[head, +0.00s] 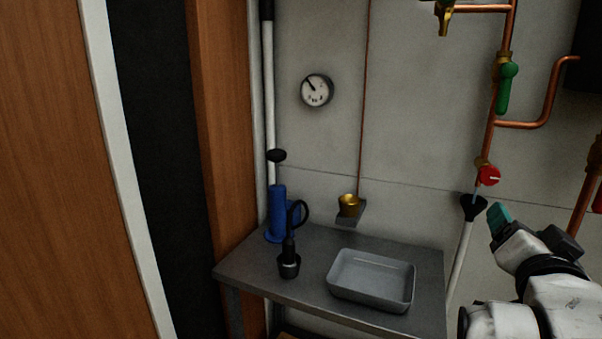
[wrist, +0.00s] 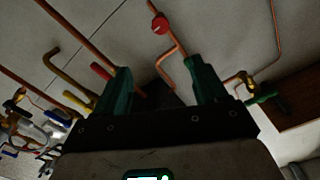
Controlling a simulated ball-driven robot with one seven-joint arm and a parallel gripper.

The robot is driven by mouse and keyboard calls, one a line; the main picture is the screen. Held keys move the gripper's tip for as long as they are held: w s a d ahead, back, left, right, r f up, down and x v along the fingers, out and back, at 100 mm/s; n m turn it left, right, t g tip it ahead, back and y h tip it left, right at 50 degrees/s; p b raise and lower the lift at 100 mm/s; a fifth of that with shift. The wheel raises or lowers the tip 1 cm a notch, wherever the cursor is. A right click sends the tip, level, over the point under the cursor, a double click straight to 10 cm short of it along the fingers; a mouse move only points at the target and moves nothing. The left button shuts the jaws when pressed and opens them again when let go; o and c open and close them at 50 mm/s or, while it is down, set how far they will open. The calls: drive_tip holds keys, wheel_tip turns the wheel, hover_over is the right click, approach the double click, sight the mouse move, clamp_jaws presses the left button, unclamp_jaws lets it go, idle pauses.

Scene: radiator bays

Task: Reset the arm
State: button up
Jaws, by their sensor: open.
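My gripper (head: 500,218) is at the lower right in the head view, on my white arm, with teal fingertips near the pipes and a black funnel. In the wrist view my gripper (wrist: 162,85) shows two green fingers spread apart, with nothing held between them. Behind the fingers in that view are a copper pipe (wrist: 178,50) and a red valve knob (wrist: 160,24). The red valve knob also shows in the head view (head: 488,176), just above the black funnel (head: 473,206), which tops a white pipe.
A dark metal table (head: 250,268) bears a grey tray (head: 340,288), a blue pump (head: 277,215) and a black tool (head: 289,262). A brass cup (head: 349,204) sits on a wall bracket. A gauge (head: 317,91) and a green-handled valve (head: 505,88) are on the wall. A wooden panel stands left.

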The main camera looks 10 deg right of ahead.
drive_tip(key=s+a+f+n+g+y+p, duration=0.1)
drive_tip(key=s+a+f+n+g+y, duration=0.2)
drive_tip(key=f, duration=0.9)
drive_tip(key=s+a+f+n+g+y+p, duration=0.1)
drive_tip(key=s+f+n+g+y+p, duration=0.2)
drive_tip(key=f, duration=1)
drive_tip(key=s+a+f+n+g+y, duration=0.2)
drive_tip(key=s+a+f+g, duration=0.1)
drive_tip(key=s+f, duration=0.4)
drive_tip(key=s+a+f+n+g+y, duration=0.1)
drive_tip(key=s+a+f+n+g, duration=0.2)
drive_tip(key=s+f, duration=0.4)
drive_tip(key=s+a+g, duration=0.1)
drive_tip(key=s, duration=0.5)
drive_tip(key=shift+a+f+n+g+y, duration=0.2)
drive_tip(key=shift+a+n+g+y, duration=0.1)
drive_tip(key=shift+g+y, duration=0.1)
